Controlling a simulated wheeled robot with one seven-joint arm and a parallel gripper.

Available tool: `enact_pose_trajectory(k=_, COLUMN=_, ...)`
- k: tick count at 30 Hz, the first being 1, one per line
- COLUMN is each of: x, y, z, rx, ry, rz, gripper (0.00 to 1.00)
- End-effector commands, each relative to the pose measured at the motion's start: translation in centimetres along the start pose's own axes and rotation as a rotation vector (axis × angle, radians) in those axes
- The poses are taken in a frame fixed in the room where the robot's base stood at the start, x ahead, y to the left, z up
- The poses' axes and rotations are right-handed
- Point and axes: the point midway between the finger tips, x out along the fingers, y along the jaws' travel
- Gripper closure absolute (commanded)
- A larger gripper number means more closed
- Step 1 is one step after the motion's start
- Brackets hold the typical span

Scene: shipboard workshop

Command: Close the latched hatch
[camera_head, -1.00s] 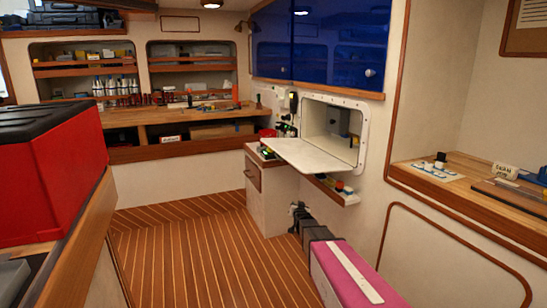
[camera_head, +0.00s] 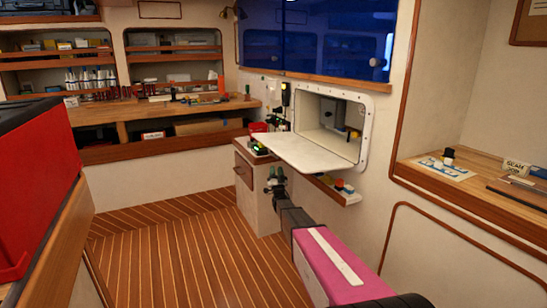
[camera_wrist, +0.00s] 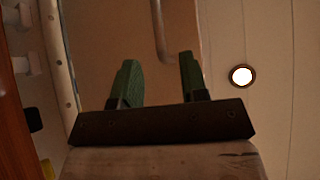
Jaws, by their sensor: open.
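The hatch is open: its pale door (camera_head: 312,153) lies flat, swung down from the white frame (camera_head: 369,107) in the wall. In the wrist view the shaded panel (camera_wrist: 105,35) above my fingers looks like the door's underside, with a curved handle (camera_wrist: 161,32) on it. My gripper (camera_head: 276,175) is below the door's near left edge, pointing up. In the wrist view its two green fingers (camera_wrist: 158,78) are spread with nothing between them. I cannot tell the exact gap from fingers to door. No latch can be made out.
A small drawer cabinet (camera_head: 256,190) stands just behind my gripper. A small shelf (camera_head: 337,190) with items sits under the hatch. A red box (camera_head: 38,190) is at left, and a wooden counter (camera_head: 480,180) at right. The planked floor (camera_head: 180,250) is clear.

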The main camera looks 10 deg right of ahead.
Motion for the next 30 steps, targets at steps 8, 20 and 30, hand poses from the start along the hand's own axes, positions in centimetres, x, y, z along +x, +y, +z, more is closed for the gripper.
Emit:
enact_pose_trajectory(k=8, x=4.8, y=0.1, z=0.2, rx=-0.001, ry=0.001, rz=0.0, gripper=0.6)
enact_pose_trajectory(k=20, x=8.9, y=0.0, z=0.1, rx=-0.001, ry=-0.002, rz=0.001, gripper=0.6)
enact_pose_trajectory(k=30, x=8.9, y=0.0, z=0.1, rx=-0.001, ry=-0.002, rz=0.001, gripper=1.0)
